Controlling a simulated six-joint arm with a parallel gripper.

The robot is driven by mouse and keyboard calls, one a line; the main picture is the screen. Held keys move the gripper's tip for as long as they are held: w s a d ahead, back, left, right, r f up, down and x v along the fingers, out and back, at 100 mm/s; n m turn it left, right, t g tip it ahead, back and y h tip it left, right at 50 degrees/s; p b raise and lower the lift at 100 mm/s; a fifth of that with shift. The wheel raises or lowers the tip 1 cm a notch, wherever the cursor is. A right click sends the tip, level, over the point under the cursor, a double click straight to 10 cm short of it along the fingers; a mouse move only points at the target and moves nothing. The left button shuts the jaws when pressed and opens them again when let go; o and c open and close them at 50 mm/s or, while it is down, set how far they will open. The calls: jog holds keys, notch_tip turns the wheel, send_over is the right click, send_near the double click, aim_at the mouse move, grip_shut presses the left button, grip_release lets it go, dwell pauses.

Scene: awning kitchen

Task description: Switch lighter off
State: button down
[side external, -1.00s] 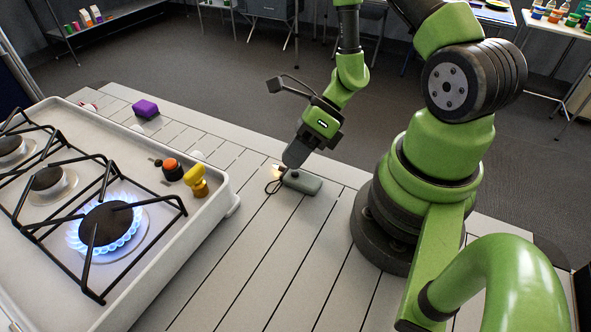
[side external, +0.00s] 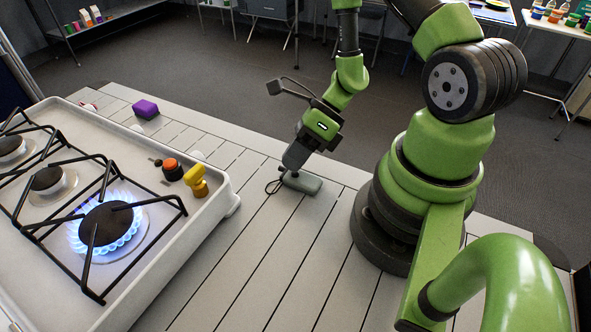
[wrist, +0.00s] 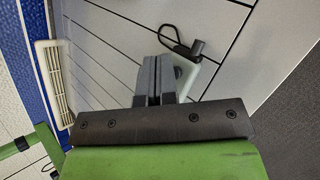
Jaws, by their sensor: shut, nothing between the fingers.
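The lighter (side external: 303,182) is a small grey-green block with a black loop, lying on the slatted table in the side view. No flame or glow shows at it. In the wrist view the lighter (wrist: 184,78) lies just right of the fingers, partly hidden by them, with its black end piece and loop above. My gripper (side external: 290,168) points down at the lighter's black end, at or just above it; whether it touches cannot be told. Its fingers (wrist: 158,62) are shut together with nothing between them.
A gas stove (side external: 222,207) stands at the left, its front burner (side external: 105,222) burning blue. A purple block (side external: 146,109) lies near the back edge. The table in front of the lighter is clear.

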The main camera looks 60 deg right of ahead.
jog(key=shift+r, duration=0.3)
jog(key=shift+r, duration=3)
jog(key=s+a+r+n+t+h, duration=0.1)
jog(key=s+a+r+n+h, duration=0.1)
jog(key=r+n, duration=0.8)
jog(key=s+a+r+n+t+h, duration=0.2)
jog(key=s+r+n+h, duration=0.2)
jog(key=r+n, duration=0.6)
jog(key=s+n, duration=0.1)
jog(key=n, duration=0.6)
jog(key=shift+r, duration=0.4)
jog(key=shift+a, duration=0.1)
